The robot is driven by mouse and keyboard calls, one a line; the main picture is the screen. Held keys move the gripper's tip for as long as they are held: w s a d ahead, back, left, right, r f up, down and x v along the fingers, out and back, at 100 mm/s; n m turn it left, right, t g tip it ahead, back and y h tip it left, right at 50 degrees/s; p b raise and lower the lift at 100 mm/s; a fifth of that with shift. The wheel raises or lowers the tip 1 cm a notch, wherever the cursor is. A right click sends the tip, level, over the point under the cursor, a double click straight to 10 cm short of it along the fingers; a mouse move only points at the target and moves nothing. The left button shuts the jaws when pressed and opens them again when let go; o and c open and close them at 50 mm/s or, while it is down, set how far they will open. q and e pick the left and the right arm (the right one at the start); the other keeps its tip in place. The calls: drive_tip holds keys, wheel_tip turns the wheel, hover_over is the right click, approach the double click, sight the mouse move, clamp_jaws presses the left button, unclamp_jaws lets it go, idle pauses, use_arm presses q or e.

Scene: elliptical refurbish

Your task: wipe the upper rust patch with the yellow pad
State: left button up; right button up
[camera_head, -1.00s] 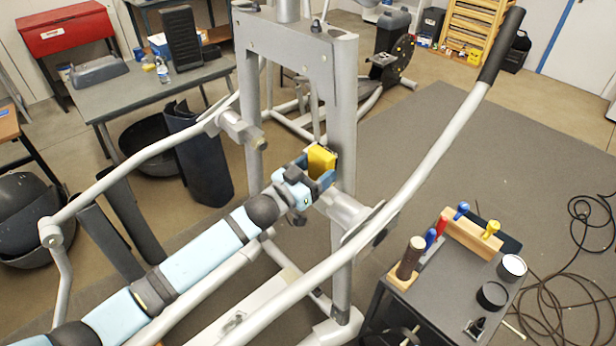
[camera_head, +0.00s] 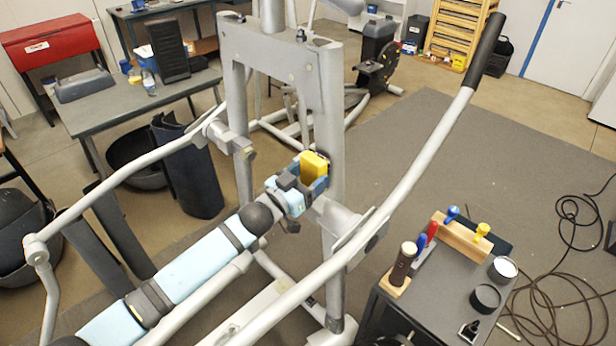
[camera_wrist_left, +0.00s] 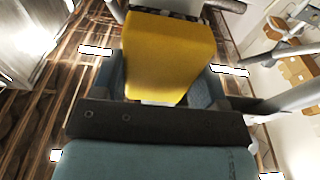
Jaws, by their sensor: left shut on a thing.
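The yellow pad (camera_head: 314,166) is held in my left gripper (camera_head: 306,176), which is shut on it beside the right upright of the grey machine frame (camera_head: 329,120). In the left wrist view the yellow pad (camera_wrist_left: 168,52) fills the space between the blue fingers of my left gripper (camera_wrist_left: 165,90). A dark patch shows just behind the pad's far end there; I cannot tell whether the pad touches the frame. The upper rust patch cannot be made out and may be hidden behind the pad. My right gripper is not in view.
A long handlebar (camera_head: 420,165) slants up on the right of my arm, and another bar (camera_head: 120,180) runs on the left. A dark cart (camera_head: 435,300) with a wooden tool holder (camera_head: 462,236) stands at the lower right. A cable (camera_head: 570,270) lies on the floor.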

sight(308, 164)
use_arm(q)
drive_tip(key=shift+x, duration=0.8)
drive_tip(key=shift+w+a+r+p, duration=0.1)
drive_tip(key=shift+a+r+p, duration=0.05)
drive_tip(key=shift+r+p, duration=1.6)
drive_tip(key=shift+w+r+b, duration=0.1)
drive_tip(key=shift+r+b, duration=0.05)
drive_tip(key=shift+b, duration=0.15)
drive_tip(key=shift+s+d+f+b, duration=0.1)
drive_tip(key=shift+f+b, duration=0.55)
drive_tip(key=shift+f, duration=0.35)
drive_tip(key=shift+s+d+f+b, duration=0.15)
drive_tip(key=shift+f+b, duration=0.5)
drive_tip(key=shift+f, duration=0.35)
drive_tip(key=shift+a, duration=0.1)
